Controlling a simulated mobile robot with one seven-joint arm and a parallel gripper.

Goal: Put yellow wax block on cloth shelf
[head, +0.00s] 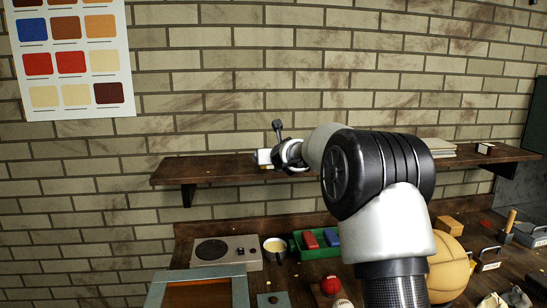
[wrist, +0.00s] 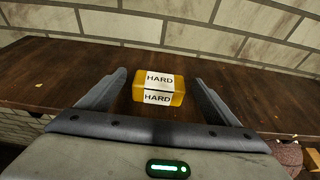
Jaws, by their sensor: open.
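The yellow wax block (wrist: 178,99) rests on the dark wooden wall shelf (wrist: 50,70), with white "HARD" labels on two visible faces. My gripper (wrist: 160,80) is open, with one finger on each side of the block and a visible gap to both. In the head view my gripper (head: 272,157) is over the left part of the wooden shelf (head: 210,170). The block is too small and covered to make out clearly there. A flat stack of pale folded cloths (head: 440,146) lies on the right part of the same shelf, partly behind my arm.
A small dark block with a white label (head: 485,148) stands right of the cloths. Below, the bench holds a grey device (head: 226,252), a cup (head: 275,250), a green tray (head: 298,243) and a tan ball (head: 452,268). The shelf left of my gripper is bare.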

